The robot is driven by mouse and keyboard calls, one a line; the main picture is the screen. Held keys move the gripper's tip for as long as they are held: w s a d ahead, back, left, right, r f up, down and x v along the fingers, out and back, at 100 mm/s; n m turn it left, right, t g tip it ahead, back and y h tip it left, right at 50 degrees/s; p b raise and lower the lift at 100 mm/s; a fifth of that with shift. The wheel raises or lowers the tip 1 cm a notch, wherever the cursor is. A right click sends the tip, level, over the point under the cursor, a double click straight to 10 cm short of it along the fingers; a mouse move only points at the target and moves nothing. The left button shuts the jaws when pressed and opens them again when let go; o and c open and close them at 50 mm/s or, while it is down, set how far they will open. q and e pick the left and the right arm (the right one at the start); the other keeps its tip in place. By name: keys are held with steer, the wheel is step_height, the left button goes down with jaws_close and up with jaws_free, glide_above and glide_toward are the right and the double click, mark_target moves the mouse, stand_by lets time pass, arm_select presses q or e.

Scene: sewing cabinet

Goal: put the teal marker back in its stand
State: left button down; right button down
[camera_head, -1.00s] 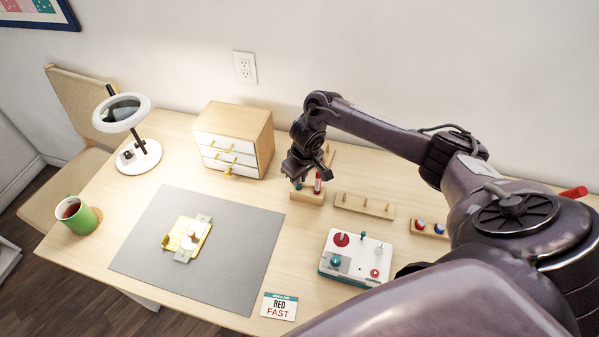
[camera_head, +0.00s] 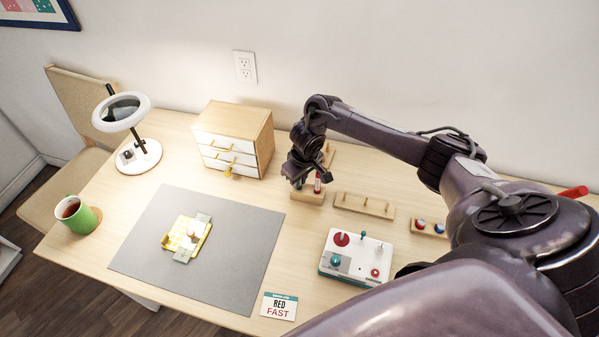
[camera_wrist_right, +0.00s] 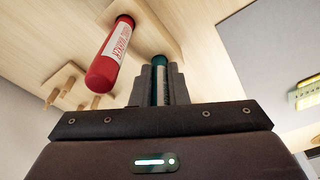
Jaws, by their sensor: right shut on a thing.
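My right gripper (camera_head: 297,183) is at the wooden marker stand (camera_head: 309,197), to the right of the small drawer cabinet. In the right wrist view its fingers (camera_wrist_right: 160,85) are shut on the teal marker (camera_wrist_right: 159,66), which points at the stand block (camera_wrist_right: 150,30). The marker's far end meets or nearly meets the block; I cannot tell if it is seated. In the head view the gripper mostly hides the teal marker. A red marker (camera_wrist_right: 110,52) stands in the same block beside it, and shows in the head view (camera_head: 317,184). My left gripper is not in view.
A pegged wooden rack (camera_head: 364,206) and a block with red and blue tops (camera_head: 430,229) stand to the right. A white control box (camera_head: 355,258) is in front. The drawer cabinet (camera_head: 232,140) is close on the left. A grey mat (camera_head: 150,250) holds a yellow piece (camera_head: 186,237).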

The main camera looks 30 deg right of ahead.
steer(key=shift+f, duration=0.15)
stand_by(0.6)
steer(key=c, duration=1.3)
jaws_free()
steer(key=shift+c, duration=0.2)
step_height(320, 180, up, 8)
steer(key=s, duration=0.1)
steer(key=shift+d+f, duration=0.1)
steer(key=shift+f, duration=0.05)
